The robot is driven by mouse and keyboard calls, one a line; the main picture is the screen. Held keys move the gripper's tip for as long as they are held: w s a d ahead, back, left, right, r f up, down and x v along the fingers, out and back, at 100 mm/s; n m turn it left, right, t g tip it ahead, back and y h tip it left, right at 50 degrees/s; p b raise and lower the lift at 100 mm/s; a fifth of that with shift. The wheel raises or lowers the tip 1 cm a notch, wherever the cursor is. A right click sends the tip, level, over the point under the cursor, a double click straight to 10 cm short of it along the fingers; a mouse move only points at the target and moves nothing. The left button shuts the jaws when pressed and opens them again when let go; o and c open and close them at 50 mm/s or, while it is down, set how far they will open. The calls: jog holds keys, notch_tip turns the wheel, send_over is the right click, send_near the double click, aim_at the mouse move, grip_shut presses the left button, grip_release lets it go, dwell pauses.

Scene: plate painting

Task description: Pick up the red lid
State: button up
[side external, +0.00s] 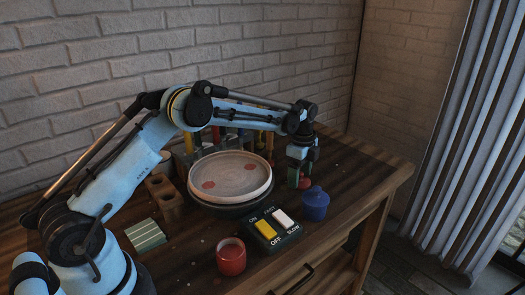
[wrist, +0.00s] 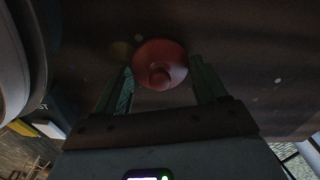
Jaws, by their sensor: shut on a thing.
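The red lid (wrist: 160,62) is a round disc with a knob, and it sits between the two green fingers of my gripper (wrist: 162,76) in the wrist view. My gripper is shut on it. In the side view my gripper (side external: 299,176) points down at the right of the plate, with a bit of the red lid (side external: 304,183) showing at its fingertips. I cannot tell whether the lid touches the table. The open red pot (side external: 231,258) stands at the front of the table, apart from the lid.
A blue lidded pot (side external: 315,206) stands close in front of my gripper. The plate with red marks (side external: 233,174) sits on a dark round turntable to the left. A switch box (side external: 271,233) is in front. Brown holders (side external: 165,193) and a striped block (side external: 146,236) lie further left.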

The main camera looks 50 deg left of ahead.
aim_at(302, 174)
jog(key=shift+r, duration=0.5)
jog(key=r, duration=0.2)
jog(key=d+r, duration=0.1)
jog(key=shift+s+r, duration=0.15)
jog(key=shift+r, duration=0.25)
jog(key=s+d+r, duration=0.1)
jog(key=d+r, duration=0.1)
jog(key=d, duration=0.1)
jog(key=s+d+r, duration=0.1)
jog(key=d, duration=0.2)
jog(key=s+d+r, duration=0.2)
jog(key=shift+d+r, duration=0.3)
jog(key=shift+d, duration=0.1)
jog(key=shift+s+d+r, duration=0.4)
jog(key=shift+s+r, duration=0.05)
jog(key=s+d+r, duration=0.1)
jog(key=s+r, duration=0.3)
jog(key=s, duration=0.8)
jog(key=s+f, duration=0.3)
jog(key=s, duration=1.1)
jog(key=shift+n, duration=0.4)
jog(key=shift+a+f, duration=0.2)
jog(key=shift+f, duration=2.95)
jog(key=shift+f, duration=0.2)
